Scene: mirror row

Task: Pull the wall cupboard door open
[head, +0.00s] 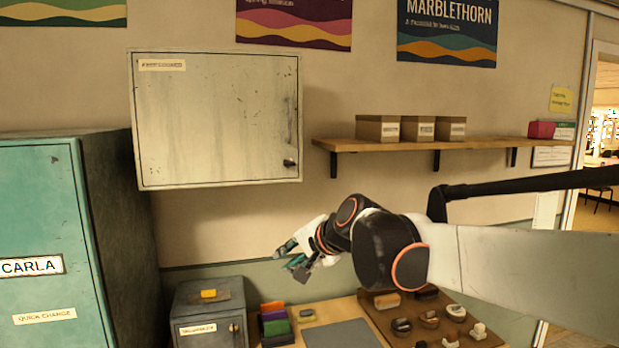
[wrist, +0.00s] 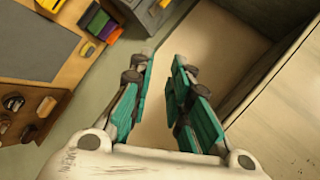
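The wall cupboard (head: 215,118) hangs on the wall at the upper left of the head view, with a pale, scuffed door that looks shut. A small dark knob or latch (head: 289,163) sits near the door's lower right corner, below a long slim fitting on the right edge. My gripper (head: 287,256) is below and about level with the cupboard's right edge, apart from it. In the wrist view my gripper (wrist: 158,100) has its two teal fingers apart with nothing between them. The wrist view looks down past the fingers, and I cannot make out the cupboard door's knob there.
A teal locker (head: 50,240) stands at left. A small grey safe box (head: 210,315), colored bins (head: 274,322) and a wooden tray of small items (head: 425,318) are below. A wall shelf (head: 440,144) with several boxes is right of the cupboard.

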